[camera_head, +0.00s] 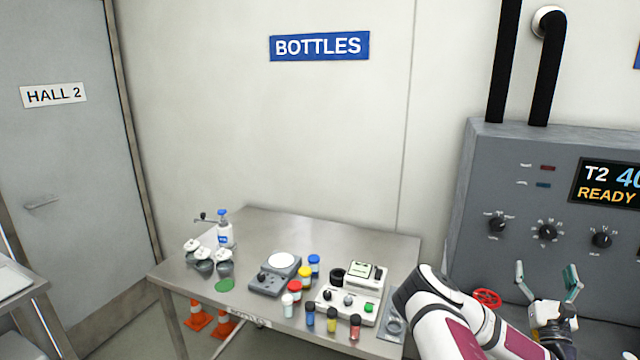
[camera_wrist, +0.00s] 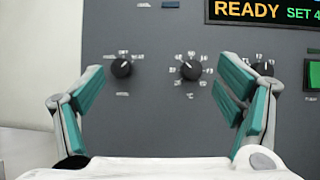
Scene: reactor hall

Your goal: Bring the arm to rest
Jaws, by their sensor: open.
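My gripper (camera_head: 546,283) is at the lower right of the head view, in front of the grey reactor panel (camera_head: 480,200). Its two teal-padded fingers stand wide apart with nothing between them. My white and maroon arm reaches in from the bottom edge and bends beside the table's right end. In the wrist view my gripper (camera_wrist: 165,105) is open, and the panel (camera_wrist: 150,60) with its knobs and READY display fills the background. No finger visibly touches a knob.
A steel table (camera_head: 345,225) under the BOTTLES sign holds a stirrer plate (camera_head: 265,282), a white device (camera_head: 340,304), several capped vials, grey flasks (camera_head: 203,262) and a blue-capped bottle (camera_head: 224,232). A red handwheel (camera_head: 487,297) is near my arm. Orange cones (camera_head: 222,325) stand under the table.

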